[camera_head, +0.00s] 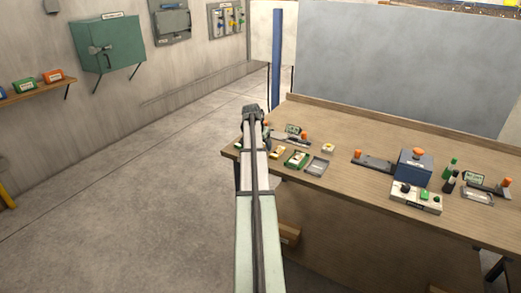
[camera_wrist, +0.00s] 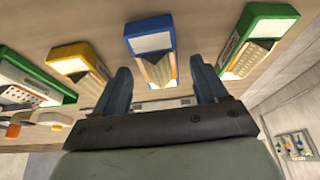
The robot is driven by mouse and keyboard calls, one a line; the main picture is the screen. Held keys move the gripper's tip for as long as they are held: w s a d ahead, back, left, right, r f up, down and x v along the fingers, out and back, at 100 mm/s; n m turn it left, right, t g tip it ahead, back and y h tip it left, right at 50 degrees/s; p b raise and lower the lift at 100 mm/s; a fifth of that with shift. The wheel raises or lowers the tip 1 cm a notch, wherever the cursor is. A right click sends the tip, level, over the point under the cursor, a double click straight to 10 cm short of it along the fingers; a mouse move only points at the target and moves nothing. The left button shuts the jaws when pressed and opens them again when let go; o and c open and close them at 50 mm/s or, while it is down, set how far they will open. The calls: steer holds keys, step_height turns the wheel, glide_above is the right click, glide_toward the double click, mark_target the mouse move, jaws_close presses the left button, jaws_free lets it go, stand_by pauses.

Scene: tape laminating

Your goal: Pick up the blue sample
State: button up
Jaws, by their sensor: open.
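The blue sample (camera_wrist: 150,45) is a small blue holder with a white label panel and a tan and white insert in its middle. It lies on the wooden table, top centre in the wrist view. My gripper (camera_wrist: 162,72) is open, its two dark blue fingers spread apart. In the picture, the sample shows between and beyond the fingertips; I cannot tell the remaining distance or whether either finger touches it. Nothing is held. In the head view I cannot make out the blue sample; my arm covers that part of the table.
A yellow sample (camera_wrist: 78,60) lies left of the blue one, and a green sample (camera_wrist: 258,40) lies close on the right. Another green sample (camera_wrist: 35,78) is at far left. In the head view, a blue machine (camera_head: 414,167) stands on the table (camera_head: 340,205) at the right.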

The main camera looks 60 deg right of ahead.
steer(key=shift+c, duration=0.4)
steer(key=c, duration=1.1)
steer(key=shift+r, duration=0.1)
